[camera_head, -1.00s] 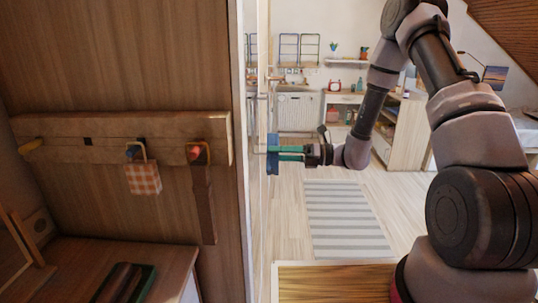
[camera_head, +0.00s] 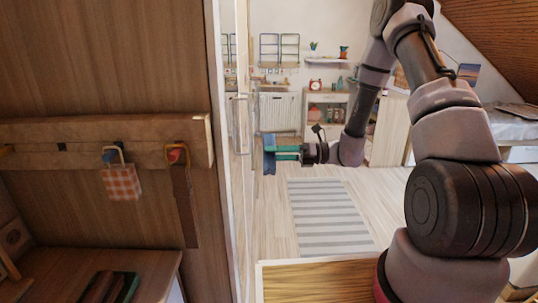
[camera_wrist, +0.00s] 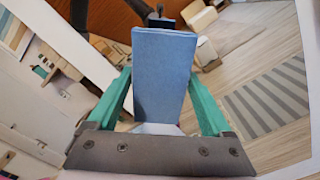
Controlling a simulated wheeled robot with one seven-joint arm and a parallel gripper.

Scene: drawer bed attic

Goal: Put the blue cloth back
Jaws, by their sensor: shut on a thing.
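My gripper (camera_head: 284,153) has green fingers and is shut on the blue cloth (camera_head: 269,159), to the right of the tall wooden panel. In the wrist view the blue cloth (camera_wrist: 163,75) stands as a flat folded piece between the two green fingers. A wooden hook rail (camera_head: 85,145) is fixed to the panel at the left, apart from my gripper. A checked orange and white cloth (camera_head: 122,182) and a brown strap (camera_head: 184,205) hang from its hooks. The leftmost hook is partly cut off by the picture's edge.
The panel's pale edge (camera_head: 238,200) stands between the rail and my gripper. A wooden shelf (camera_head: 150,265) with dark and green items lies below the rail. A wooden top (camera_head: 310,282) is at the bottom middle. A striped rug (camera_head: 325,215) lies on open floor.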

